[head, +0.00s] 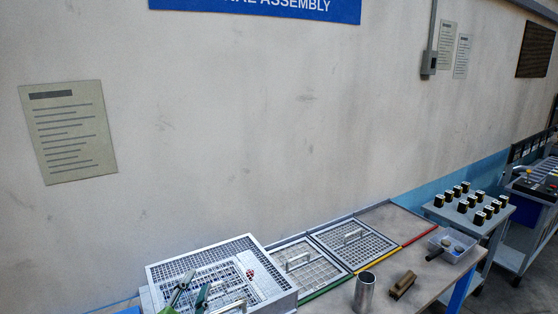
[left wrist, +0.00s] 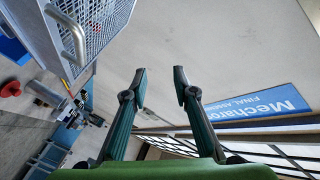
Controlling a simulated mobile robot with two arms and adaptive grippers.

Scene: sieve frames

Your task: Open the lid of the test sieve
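The test sieve (head: 279,303) is a grey box with a mesh top at the lower left of the head view, on the bench. Its handle (head: 234,306) is at the near side, cut by the lower edge. Small red pieces (head: 250,275) show at the mesh. The lid looks flat and down on the box. My left gripper (head: 192,298) is over the sieve's left part in the head view. In the left wrist view my left gripper (left wrist: 160,76) is open and empty, with a mesh frame (left wrist: 105,20) and a handle (left wrist: 68,32) to the upper left, apart from the fingers. My right gripper is not in view.
Mesh frames with handles lie right of the sieve, edged green (head: 312,297) and yellow (head: 385,262). A metal cup (head: 364,294), a brown block (head: 402,284) and a clear bin (head: 455,252) stand on the bench. The wall (head: 270,130) rises behind.

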